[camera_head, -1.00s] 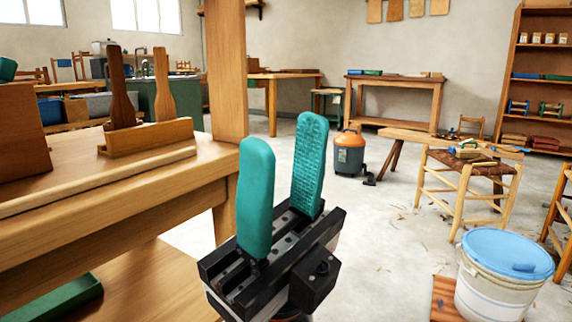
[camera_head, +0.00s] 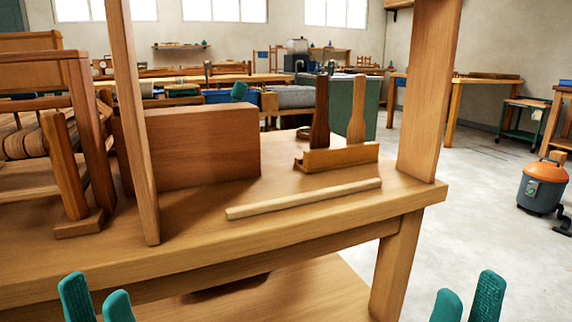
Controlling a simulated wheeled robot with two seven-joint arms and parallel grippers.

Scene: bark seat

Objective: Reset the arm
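My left gripper (camera_head: 97,298) shows at the bottom left edge as two teal finger pads with a gap between them. It looks open and empty. My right gripper (camera_head: 467,300) shows at the bottom right, also two teal pads apart with nothing between them. Only the finger tips are in view; the rest of both arms is below the frame. Both grippers appear in front of the wooden workbench (camera_head: 300,235), not touching anything that I can see.
Bench posts (camera_head: 430,90) rise left and right. An orange-topped vacuum (camera_head: 543,183) stands at right; floor between is clear.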

